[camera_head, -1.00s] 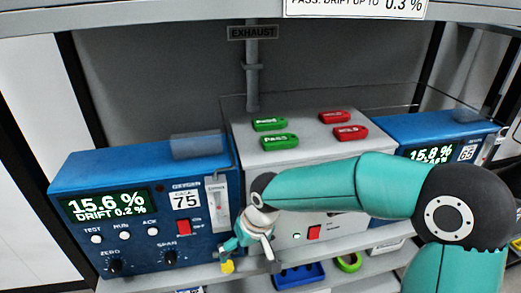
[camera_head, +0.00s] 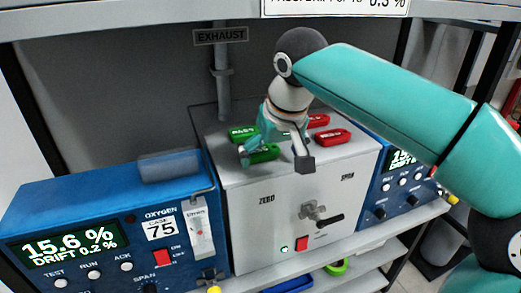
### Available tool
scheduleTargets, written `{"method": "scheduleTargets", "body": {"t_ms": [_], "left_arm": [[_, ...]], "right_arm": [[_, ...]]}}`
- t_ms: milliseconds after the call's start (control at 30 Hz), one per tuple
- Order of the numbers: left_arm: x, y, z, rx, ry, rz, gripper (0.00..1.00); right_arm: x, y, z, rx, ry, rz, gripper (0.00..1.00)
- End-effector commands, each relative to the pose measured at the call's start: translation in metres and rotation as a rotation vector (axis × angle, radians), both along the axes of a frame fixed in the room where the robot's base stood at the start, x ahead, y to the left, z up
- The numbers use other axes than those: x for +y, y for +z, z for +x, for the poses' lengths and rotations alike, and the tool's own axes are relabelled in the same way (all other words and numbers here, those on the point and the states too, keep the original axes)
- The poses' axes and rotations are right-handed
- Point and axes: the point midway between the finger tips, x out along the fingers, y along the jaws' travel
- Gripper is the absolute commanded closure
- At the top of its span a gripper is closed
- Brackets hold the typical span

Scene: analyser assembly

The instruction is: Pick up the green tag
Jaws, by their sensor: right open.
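Two green tags lie on the flat top of the pale grey box (camera_head: 250,213). The rear green tag (camera_head: 243,132) is at the back left, and the front green tag (camera_head: 263,154) is just ahead of it, partly hidden by my gripper. My right gripper (camera_head: 274,160) is open and empty over the box top, its fingers spread to either side of the front green tag's right part. I cannot tell its exact height above the tag. My left gripper is not in view.
Two red tags (camera_head: 318,121) (camera_head: 332,137) lie to the right on the box top. A blue oxygen analyser (camera_head: 100,205) stands left of the box, and another (camera_head: 372,190) right. An exhaust pipe (camera_head: 222,95) rises behind. A blue tray (camera_head: 290,285) and green item (camera_head: 337,267) are below.

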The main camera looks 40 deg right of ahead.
Motion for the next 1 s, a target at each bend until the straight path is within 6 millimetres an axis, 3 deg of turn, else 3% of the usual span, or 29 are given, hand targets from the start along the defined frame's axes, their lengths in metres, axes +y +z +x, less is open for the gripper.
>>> {"method": "scheduleTargets", "body": {"t_ms": [167,433,567,800,1000], "left_arm": [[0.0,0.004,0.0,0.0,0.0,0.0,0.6],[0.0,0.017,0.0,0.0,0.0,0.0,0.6],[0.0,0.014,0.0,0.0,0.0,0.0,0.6],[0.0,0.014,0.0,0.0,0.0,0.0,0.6],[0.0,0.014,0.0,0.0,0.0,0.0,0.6]], "right_arm": [[-0.002,0.001,0.013,0.001,0.002,0.0,0.0],[-0.011,0.001,0.053,0.002,0.002,0.0,0.0],[-0.012,-0.011,0.056,0.001,0.004,0.0,0.0],[-0.012,-0.012,0.056,0.0,0.004,0.0,0.0],[-0.011,-0.012,0.056,0.0,0.004,0.0,0.33]]}}
